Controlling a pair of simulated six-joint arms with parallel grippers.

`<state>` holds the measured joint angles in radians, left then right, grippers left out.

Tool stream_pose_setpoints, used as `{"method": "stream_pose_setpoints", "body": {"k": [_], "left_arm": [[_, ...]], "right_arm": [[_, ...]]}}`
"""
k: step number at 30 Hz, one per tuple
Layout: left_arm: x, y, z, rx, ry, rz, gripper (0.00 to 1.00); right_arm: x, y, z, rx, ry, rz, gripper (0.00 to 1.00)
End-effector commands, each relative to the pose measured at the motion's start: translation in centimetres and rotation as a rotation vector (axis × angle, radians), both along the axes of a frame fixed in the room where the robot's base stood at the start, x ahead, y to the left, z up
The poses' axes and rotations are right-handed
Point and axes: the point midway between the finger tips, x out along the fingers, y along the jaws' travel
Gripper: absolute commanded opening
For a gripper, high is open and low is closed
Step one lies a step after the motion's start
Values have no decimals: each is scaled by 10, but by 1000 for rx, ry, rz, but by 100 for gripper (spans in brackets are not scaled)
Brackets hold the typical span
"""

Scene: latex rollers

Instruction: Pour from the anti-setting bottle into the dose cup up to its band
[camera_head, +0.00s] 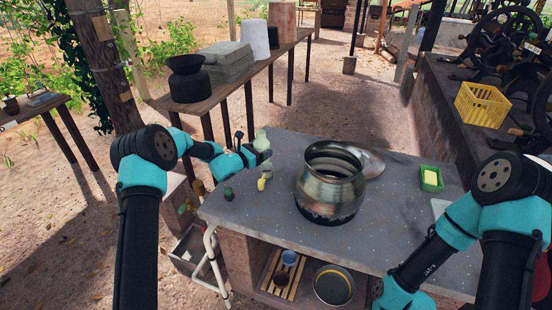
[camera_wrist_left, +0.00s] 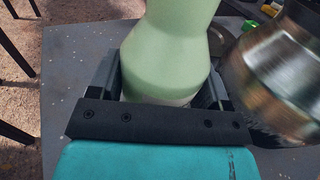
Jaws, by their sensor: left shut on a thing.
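The pale green bottle (camera_head: 261,141) is in my left gripper (camera_head: 258,156), above the left part of the grey table. In the left wrist view the bottle (camera_wrist_left: 168,55) fills the space between the fingers of the gripper (camera_wrist_left: 160,88), which is shut on it. The bottle looks roughly upright in the head view; its mouth is not clear. A small yellow item (camera_head: 261,184) and a small dark green item (camera_head: 229,193) stand on the table below the gripper. I cannot tell whether either is the dose cup, and no band is readable. My right gripper is out of view.
A large metal pot (camera_head: 331,183) stands mid-table, right of the bottle. A green tray with a yellow block (camera_head: 430,179) sits at the back right. A blue cup (camera_head: 289,257) and a bowl (camera_head: 333,286) are on the shelf below. The table's front right is clear.

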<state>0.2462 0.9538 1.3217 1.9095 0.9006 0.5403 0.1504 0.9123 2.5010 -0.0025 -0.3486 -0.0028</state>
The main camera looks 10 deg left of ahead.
Motion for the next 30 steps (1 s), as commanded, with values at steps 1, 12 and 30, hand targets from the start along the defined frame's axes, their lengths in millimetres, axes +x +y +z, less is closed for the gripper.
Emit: {"method": "stream_pose_setpoints", "body": {"k": [1,12,30], "left_arm": [[1,4,1,0,-1,5,39],[1,4,1,6,-2,5,39],[4,20,-13,201,-35,5,39]], "right_arm": [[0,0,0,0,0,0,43],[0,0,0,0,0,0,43],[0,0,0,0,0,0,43]]}}
